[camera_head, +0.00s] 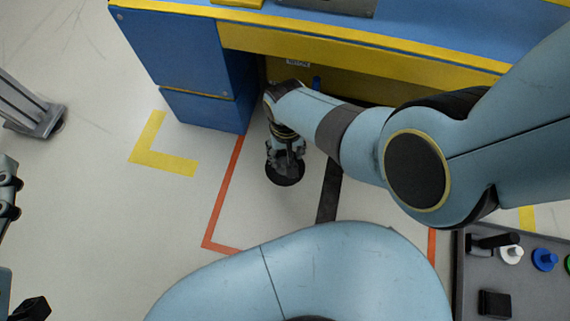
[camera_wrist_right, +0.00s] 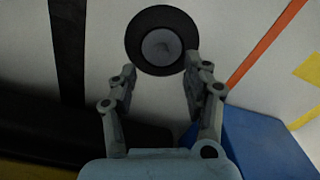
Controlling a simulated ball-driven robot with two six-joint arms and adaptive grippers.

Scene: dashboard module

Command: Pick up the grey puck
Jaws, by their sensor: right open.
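The grey puck is a round dark disc with a lighter grey centre (camera_wrist_right: 162,46). It lies near the top middle of the right wrist view, just beyond the fingertips. In the head view its dark rim (camera_head: 286,178) shows on the floor, partly hidden by my right gripper (camera_head: 285,156). My right gripper, also in the right wrist view (camera_wrist_right: 161,72), is open and points at the puck. Its fingers are apart with nothing between them; I cannot tell the exact height gap. Parts of my left gripper (camera_head: 8,190) show at the left edge, cut off.
A blue and yellow desk (camera_head: 205,60) stands behind the right gripper, its blue cabinet close by on the left. Orange, black and yellow tape marks the floor. A grey tray (camera_head: 530,292) with white and blue knobbed pieces is at lower right. Floor left of the puck is clear.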

